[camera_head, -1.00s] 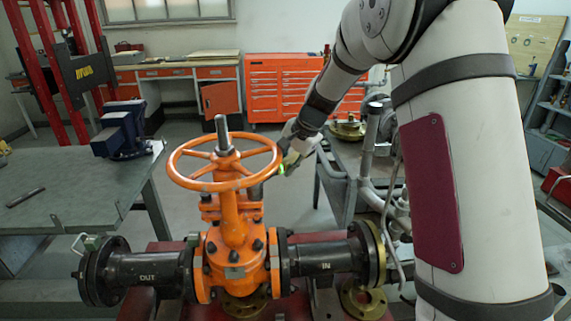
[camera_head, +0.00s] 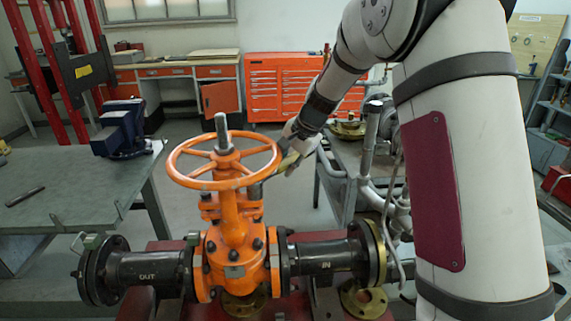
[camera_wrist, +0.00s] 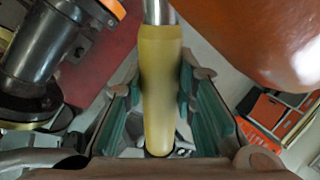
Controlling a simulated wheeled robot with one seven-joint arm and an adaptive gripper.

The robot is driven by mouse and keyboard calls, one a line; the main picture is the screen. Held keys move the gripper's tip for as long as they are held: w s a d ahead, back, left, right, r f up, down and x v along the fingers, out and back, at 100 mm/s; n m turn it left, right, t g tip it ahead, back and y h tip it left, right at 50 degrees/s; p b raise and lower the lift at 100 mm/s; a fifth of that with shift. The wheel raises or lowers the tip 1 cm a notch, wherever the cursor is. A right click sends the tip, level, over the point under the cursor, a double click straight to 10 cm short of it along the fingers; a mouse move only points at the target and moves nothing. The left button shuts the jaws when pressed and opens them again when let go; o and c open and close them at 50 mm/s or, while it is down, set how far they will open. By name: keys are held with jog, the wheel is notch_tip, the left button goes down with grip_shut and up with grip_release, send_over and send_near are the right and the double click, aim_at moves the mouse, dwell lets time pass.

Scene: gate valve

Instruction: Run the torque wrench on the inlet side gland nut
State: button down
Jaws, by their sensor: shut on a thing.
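The torque wrench shows its yellow handle (camera_wrist: 160,85) and a metal shaft in the wrist view. My gripper (camera_wrist: 160,78) is shut around the handle, with green-lined fingers on both sides. In the head view my gripper (camera_head: 292,155) is just right of the orange handwheel (camera_head: 223,160), holding the wrench's yellow handle (camera_head: 288,163). A dark wrench end (camera_head: 256,190) shows beneath the handwheel rim, at the valve's gland on the inlet side. The inlet side gland nut itself is hidden, so I cannot tell how the wrench sits on it. The orange gate valve (camera_head: 235,245) stands upright.
The black inlet pipe (camera_head: 325,257), marked IN, and outlet pipe (camera_head: 146,268), marked OUT, flank the valve. A grey bench (camera_head: 75,185) with a blue vise (camera_head: 122,130) is at left. A cart (camera_head: 345,180) stands behind right. The handwheel rim is close to my gripper.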

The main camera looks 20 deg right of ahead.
jog(key=shift+r, duration=0.15)
dwell(0.5)
jog(key=shift+r+p, duration=0.7)
jog(key=shift+r, duration=0.8)
jog(key=w+d+b, duration=0.6)
jog(key=w+d, duration=0.1)
jog(key=d, duration=0.4)
jog(key=shift+w+d, duration=0.35)
jog(key=shift+w, duration=0.05)
dwell(0.5)
